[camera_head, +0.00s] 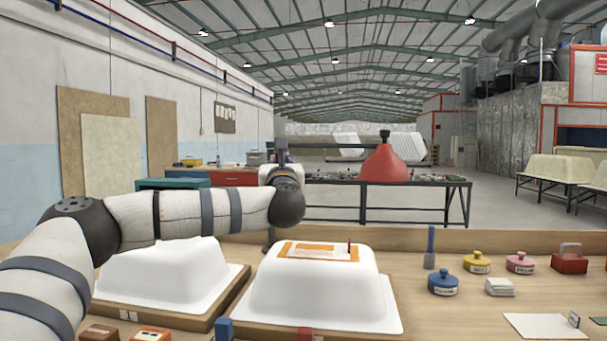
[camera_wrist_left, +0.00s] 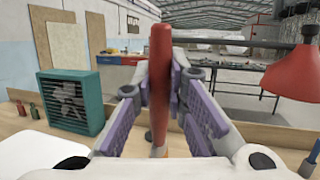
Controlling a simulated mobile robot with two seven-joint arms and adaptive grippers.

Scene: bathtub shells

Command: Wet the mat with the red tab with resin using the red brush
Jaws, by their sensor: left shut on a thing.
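The red brush (camera_wrist_left: 160,50) stands roughly upright between the purple-padded fingers of my left gripper (camera_wrist_left: 165,90) in the left wrist view. The gripper is shut on its red handle. The brush's lower end is hidden in that view. In the head view my left arm reaches across to beyond the shells, and its fingers and the brush are not clearly seen. A mat (camera_head: 318,252) with orange patches lies on top of the right white shell (camera_head: 320,295). A small upright red tab (camera_head: 349,248) shows at its right side. My right gripper is in neither view.
A second white shell (camera_head: 160,275) stands to the left. On the right of the bench are a blue brush (camera_head: 431,245), a blue pot (camera_head: 443,283), a yellow pot (camera_head: 476,262), a pink pot (camera_head: 519,263), a white folded cloth (camera_head: 499,287) and a red box (camera_head: 569,262).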

